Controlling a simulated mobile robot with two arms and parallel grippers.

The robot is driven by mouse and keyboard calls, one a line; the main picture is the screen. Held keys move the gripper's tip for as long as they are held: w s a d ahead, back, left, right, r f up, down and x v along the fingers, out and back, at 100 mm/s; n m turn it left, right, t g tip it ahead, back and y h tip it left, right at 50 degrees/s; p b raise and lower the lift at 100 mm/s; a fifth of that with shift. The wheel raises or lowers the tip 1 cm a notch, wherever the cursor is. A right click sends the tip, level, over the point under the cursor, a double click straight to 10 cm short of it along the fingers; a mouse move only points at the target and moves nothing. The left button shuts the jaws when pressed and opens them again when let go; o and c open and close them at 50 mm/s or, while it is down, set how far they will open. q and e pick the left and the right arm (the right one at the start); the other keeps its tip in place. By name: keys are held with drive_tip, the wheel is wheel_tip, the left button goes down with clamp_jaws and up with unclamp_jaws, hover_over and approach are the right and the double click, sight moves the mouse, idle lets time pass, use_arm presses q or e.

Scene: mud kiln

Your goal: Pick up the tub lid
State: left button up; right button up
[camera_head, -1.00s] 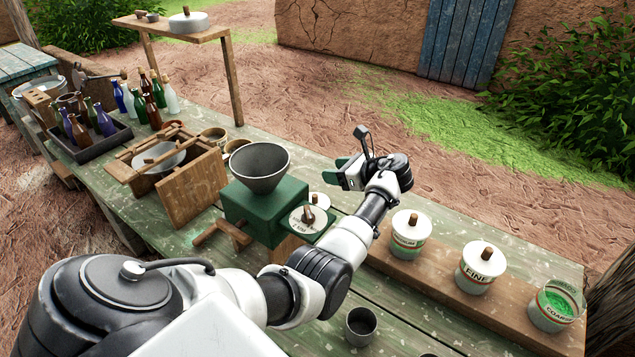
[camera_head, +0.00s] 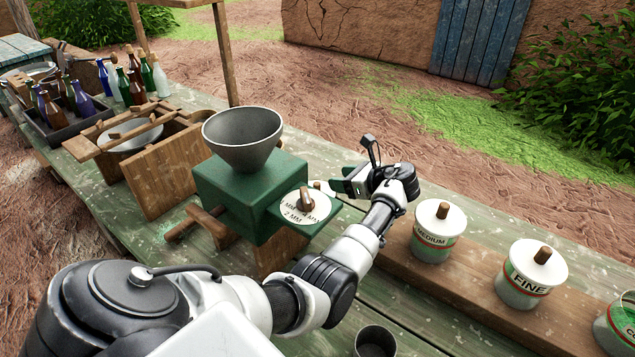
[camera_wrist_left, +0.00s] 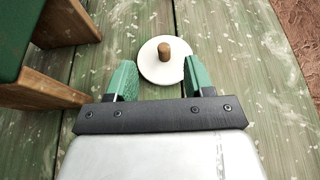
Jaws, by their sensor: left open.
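The tub lid is a white disc (camera_wrist_left: 149,69) with a brown wooden knob (camera_wrist_left: 165,49), lying flat on the green worn tabletop in the left wrist view. In the head view only a sliver of it (camera_head: 324,189) shows between the mill and my gripper. My left gripper (camera_head: 343,185) is open and empty beside the green mill. In the wrist view its green fingers (camera_wrist_left: 160,78) stand apart, and the lid lies between and just ahead of their tips. I cannot tell how high the fingers are above the table. My right gripper is not in view.
The green mill (camera_head: 246,201) with a grey hopper (camera_head: 243,138) stands left of the gripper. Lidded MEDIUM (camera_head: 436,241) and FINE (camera_head: 525,287) tubs and an open tub (camera_head: 617,325) stand on a plank at right. A dark cup (camera_head: 375,342) is in front.

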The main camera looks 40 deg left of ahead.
sight(322, 185)
use_arm(q)
wheel_tip(322, 185, down, 4)
drive_tip(key=shift+a+r+b, duration=0.1)
drive_tip(key=shift+b, duration=0.8)
drive_tip(key=x, duration=0.7)
drive_tip(key=shift+w+a+r, duration=0.1)
drive_tip(key=shift+a+r, duration=0.05)
drive_tip(key=shift+a, duration=0.1)
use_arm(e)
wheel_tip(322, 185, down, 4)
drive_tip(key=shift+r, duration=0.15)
use_arm(q)
drive_tip(key=shift+c, duration=0.4)
clamp_jaws()
